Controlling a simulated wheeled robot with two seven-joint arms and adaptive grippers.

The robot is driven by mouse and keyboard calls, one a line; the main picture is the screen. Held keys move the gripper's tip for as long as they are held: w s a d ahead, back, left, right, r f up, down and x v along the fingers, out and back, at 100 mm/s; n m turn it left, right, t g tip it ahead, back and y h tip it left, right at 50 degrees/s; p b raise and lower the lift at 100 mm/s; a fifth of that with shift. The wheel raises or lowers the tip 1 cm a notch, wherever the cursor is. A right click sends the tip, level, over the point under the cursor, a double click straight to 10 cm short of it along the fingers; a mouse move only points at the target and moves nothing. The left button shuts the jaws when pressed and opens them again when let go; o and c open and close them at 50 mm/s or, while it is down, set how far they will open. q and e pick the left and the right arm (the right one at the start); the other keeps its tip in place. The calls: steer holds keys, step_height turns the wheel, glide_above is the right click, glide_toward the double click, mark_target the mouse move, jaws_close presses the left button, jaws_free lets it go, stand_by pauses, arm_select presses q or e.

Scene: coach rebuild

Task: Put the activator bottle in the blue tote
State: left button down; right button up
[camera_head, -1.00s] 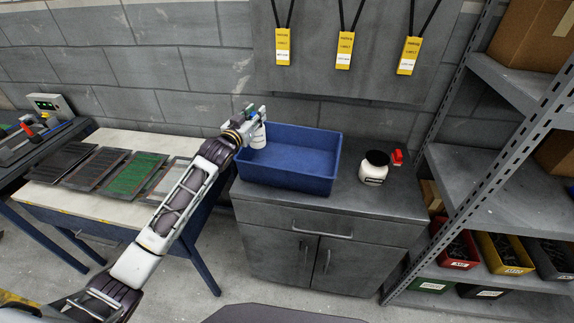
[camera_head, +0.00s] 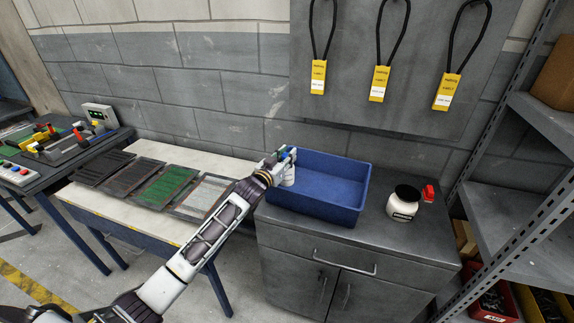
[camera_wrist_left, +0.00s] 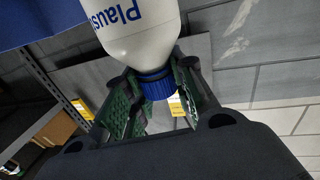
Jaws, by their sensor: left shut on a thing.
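The activator bottle (camera_head: 288,176), white with a blue cap, hangs at the left end of the blue tote (camera_head: 318,211) in the head view. In the left wrist view the bottle (camera_wrist_left: 140,32) shows blue lettering that starts "Plaus", cut off by the frame. My left gripper (camera_head: 282,158) is shut on the bottle at its cap end; its green-padded fingers (camera_wrist_left: 155,95) sit either side of the blue cap. The tote stands on the grey cabinet and its visible floor is empty. I cannot tell whether the bottle touches the tote. My right gripper is not in view.
A white jar with a black lid (camera_head: 404,203) and a small red item (camera_head: 428,193) stand right of the tote on the grey cabinet (camera_head: 385,240). Yellow tags (camera_head: 380,82) hang behind. A bench (camera_head: 140,215) with several panels is left, a metal shelf (camera_head: 510,215) right.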

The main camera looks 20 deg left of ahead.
mark_target(289, 179)
arm_select(q)
steer(key=shift+f, duration=2.45)
steer(key=c, duration=1.2)
jaws_free()
steer(key=shift+o, duration=0.2)
steer(key=shift+r, duration=0.15)
